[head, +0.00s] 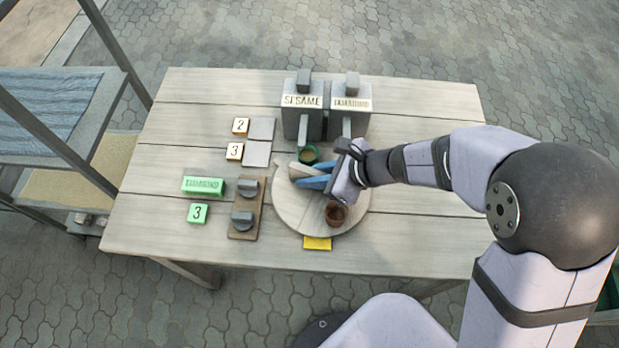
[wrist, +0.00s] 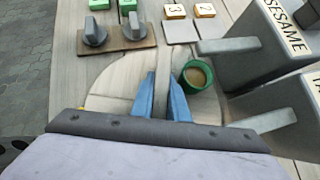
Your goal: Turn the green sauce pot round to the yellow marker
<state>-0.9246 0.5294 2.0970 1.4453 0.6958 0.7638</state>
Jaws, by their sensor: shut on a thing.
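The green sauce pot (head: 308,154), with brown sauce inside, stands at the far edge of a round wooden turntable (head: 297,213). The yellow marker (head: 317,243) lies on the table at the turntable's near edge. My gripper (head: 292,176) is low over the turntable. In the wrist view, its blue fingers (wrist: 162,78) are shut on a pale wooden bar (wrist: 163,70) that runs out past the turntable's rim. The green pot (wrist: 197,78) is just right of the fingers there. The fingers and wrist hide part of the bar and turntable.
A brown pot (head: 335,215) stands on the turntable's near right. Two grey dispensers, one labelled SESAME (head: 303,102), stand behind the turntable, close to the green pot. A board with two grey knobs (head: 244,205), number tiles and a green label block (head: 204,185) lie left.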

